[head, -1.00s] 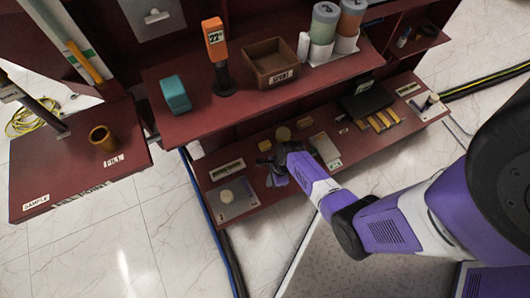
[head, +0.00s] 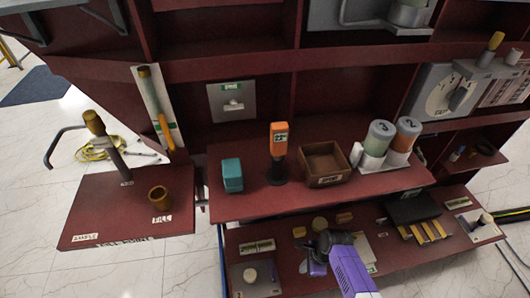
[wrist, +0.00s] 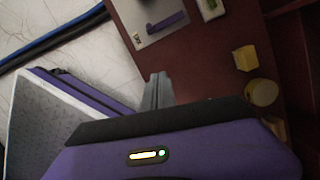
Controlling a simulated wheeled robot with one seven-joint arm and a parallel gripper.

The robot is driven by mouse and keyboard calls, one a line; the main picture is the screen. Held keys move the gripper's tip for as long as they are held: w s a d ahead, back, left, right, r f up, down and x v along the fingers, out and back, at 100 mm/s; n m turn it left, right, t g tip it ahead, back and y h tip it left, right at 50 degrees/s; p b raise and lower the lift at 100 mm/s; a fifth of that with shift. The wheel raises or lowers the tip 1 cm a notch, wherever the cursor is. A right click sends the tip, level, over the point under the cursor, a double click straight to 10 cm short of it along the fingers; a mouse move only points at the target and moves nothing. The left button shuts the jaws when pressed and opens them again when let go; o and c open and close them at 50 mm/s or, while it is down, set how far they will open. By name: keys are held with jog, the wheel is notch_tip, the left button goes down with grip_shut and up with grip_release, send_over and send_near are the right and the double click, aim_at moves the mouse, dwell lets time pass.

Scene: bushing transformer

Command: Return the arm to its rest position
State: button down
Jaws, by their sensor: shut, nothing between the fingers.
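My arm, purple and white with a dark wrist joint, reaches in from the bottom of the head view. My gripper (head: 314,266) is over the lower maroon shelf (head: 290,285), left of the wrist joint. In the wrist view my gripper (wrist: 158,90) shows as grey fingers close together, shut and empty. My own purple-and-black housing hides much of the lower wrist view. Whether the fingers touch the shelf cannot be told.
Yellow pieces (wrist: 245,58) and a grey plate (wrist: 165,28) lie on the shelf near my gripper. The upper shelf (head: 245,205) holds a teal block (head: 232,175), an orange meter (head: 279,140), and a brown bin (head: 325,160). Pale floor (wrist: 100,62) lies left in the wrist view.

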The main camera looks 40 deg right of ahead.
jog(key=w+d+r+n+t+h, duration=0.3)
jog(key=w+d+r+n+h, duration=0.1)
jog(key=w+d+r+n, duration=0.25)
notch_tip(320, 180, up, 8)
jog(key=a+n+t+h, duration=0.1)
jog(key=n+t+h, duration=0.1)
jog(key=n+t, duration=0.3)
jog(key=s+a+r+n+t, duration=0.2)
jog(key=s+a+r+n, duration=0.25)
jog(key=r, duration=0.35)
jog(key=s+a+r+n+t+y, duration=0.1)
jog(key=s+a+r+n+t, duration=0.15)
jog(key=a+r+n, duration=0.5)
jog(key=s+a+r+n+t, duration=0.15)
jog(key=s+a+r, duration=0.25)
jog(key=r, duration=0.6)
jog(key=s+a+r+n+g+y, duration=0.1)
jog(key=s+a+r+n+y, duration=0.2)
jog(key=s, duration=0.4)
notch_tip(320, 180, up, 13)
jog(key=a+p, duration=0.1)
jog(key=p, duration=1.1)
jog(key=shift+a+m, duration=0.2)
jog(key=shift+m, duration=0.1)
